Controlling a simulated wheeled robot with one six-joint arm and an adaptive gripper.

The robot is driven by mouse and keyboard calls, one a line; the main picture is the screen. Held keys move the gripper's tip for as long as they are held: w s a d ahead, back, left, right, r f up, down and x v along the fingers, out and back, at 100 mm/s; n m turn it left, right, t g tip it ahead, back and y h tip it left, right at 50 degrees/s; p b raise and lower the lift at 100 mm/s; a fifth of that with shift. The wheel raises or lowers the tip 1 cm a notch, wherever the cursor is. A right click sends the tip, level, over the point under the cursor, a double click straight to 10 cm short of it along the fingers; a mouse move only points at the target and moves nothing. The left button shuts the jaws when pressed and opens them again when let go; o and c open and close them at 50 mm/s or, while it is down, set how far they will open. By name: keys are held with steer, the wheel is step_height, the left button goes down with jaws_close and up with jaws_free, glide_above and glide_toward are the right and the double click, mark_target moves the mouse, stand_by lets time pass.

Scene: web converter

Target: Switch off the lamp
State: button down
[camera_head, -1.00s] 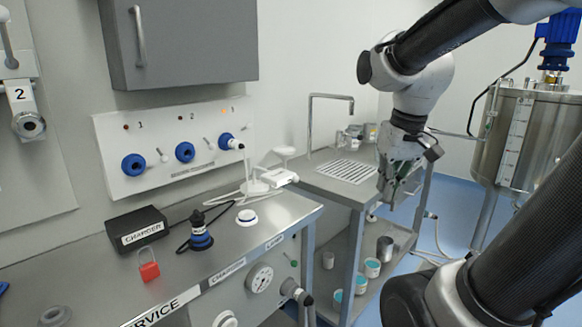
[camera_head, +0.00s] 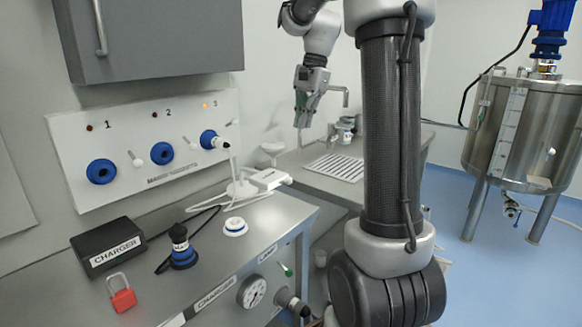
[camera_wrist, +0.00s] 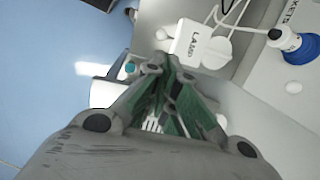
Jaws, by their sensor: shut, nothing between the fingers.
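Whether the lamp's light glows I cannot tell.
On the bench are a black charger box (camera_head: 108,247), a red padlock (camera_head: 121,293), a loose black-and-blue plug (camera_head: 181,250) and a white round piece (camera_head: 235,227). A grey cabinet (camera_head: 160,40) hangs above. A steel tank (camera_head: 525,130) stands at right.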

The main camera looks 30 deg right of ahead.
steer(key=shift+f, duration=0.1)
glide_toward(285, 182)
step_height(285, 182, down, 6)
steer(key=d, duration=0.1)
steer(key=shift+w+d, duration=0.25)
steer(key=shift+w, duration=0.2)
steer(key=shift+f, duration=0.1)
stand_by(0.3)
